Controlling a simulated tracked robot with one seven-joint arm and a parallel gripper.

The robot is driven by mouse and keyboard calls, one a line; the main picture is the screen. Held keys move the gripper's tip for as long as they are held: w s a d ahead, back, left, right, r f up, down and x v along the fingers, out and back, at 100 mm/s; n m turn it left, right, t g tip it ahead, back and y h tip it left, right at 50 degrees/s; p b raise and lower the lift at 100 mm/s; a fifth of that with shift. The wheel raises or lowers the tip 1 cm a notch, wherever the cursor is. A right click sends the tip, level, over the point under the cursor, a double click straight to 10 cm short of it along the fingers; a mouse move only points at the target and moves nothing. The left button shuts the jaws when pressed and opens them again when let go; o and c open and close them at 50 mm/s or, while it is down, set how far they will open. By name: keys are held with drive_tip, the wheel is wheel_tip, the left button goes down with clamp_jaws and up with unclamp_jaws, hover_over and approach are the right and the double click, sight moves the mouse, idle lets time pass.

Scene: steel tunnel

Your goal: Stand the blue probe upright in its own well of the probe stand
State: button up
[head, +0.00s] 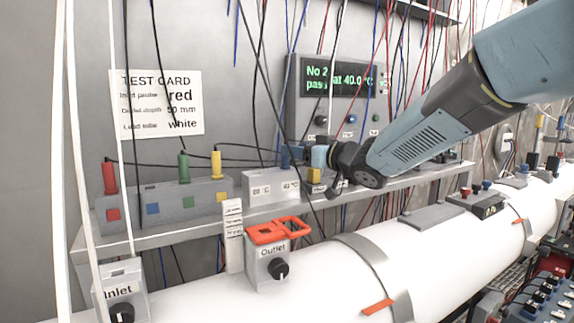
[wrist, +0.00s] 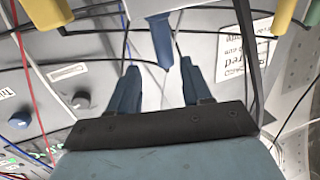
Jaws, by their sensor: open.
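The blue probe (head: 286,158) stands upright in the grey block with temperature labels (head: 259,187) on the shelf. The wrist view, which is upside down, shows the probe's tapered blue body (wrist: 160,42) at top centre. My gripper (head: 308,155) is open, just right of the probe in the head view. In the wrist view its two blue fingers (wrist: 160,70) lie either side of the probe's narrow end, with gaps showing. The probe stand (head: 177,203) is at the left. Its blue-marked well (head: 152,209) is empty; red (head: 109,178), green (head: 183,166) and yellow (head: 216,164) probes stand in it.
A yellow piece (head: 314,175) is close below my gripper on the block. Thin leads hang across the view and run to the probes. The display box (head: 335,90) and test card (head: 157,102) are on the wall behind. A white pipe (head: 335,265) runs below the shelf.

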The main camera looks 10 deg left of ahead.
sight(285, 166)
drive_tip(key=a, duration=0.1)
drive_tip(key=w+a, duration=0.1)
drive_tip(key=w+a+f, duration=0.1)
drive_tip(key=shift+a, duration=0.35)
drive_tip(key=shift+w+a, duration=0.3)
drive_tip(key=shift+a, duration=0.05)
clamp_jaws()
